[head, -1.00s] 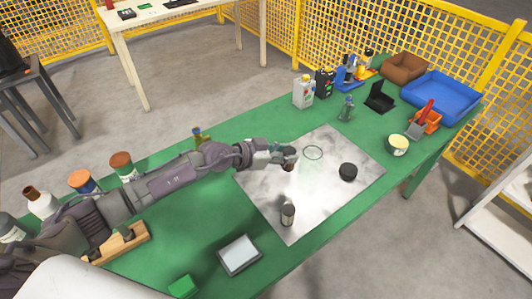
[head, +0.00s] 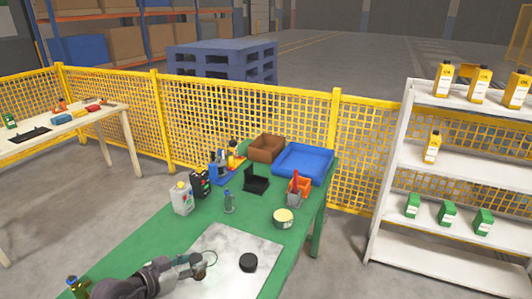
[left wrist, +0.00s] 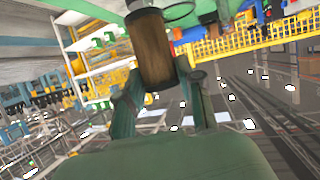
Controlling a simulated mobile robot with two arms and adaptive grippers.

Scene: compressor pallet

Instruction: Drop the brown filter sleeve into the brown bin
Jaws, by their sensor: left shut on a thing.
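My left gripper (head: 197,265) is over the metal plate on the green table, low in the head view. I cannot make out the sleeve clearly in the head view. The brown bin (head: 265,148) stands at the far end of the table, well apart from the gripper. My right gripper is not in view.
A blue tray (head: 303,163) stands right of the bin. A black stand (head: 256,182), an orange holder (head: 299,188), a cream tin (head: 283,218), bottles (head: 182,198) and a black disc (head: 248,262) stand between. A yellow mesh fence (head: 240,120) runs behind the table.

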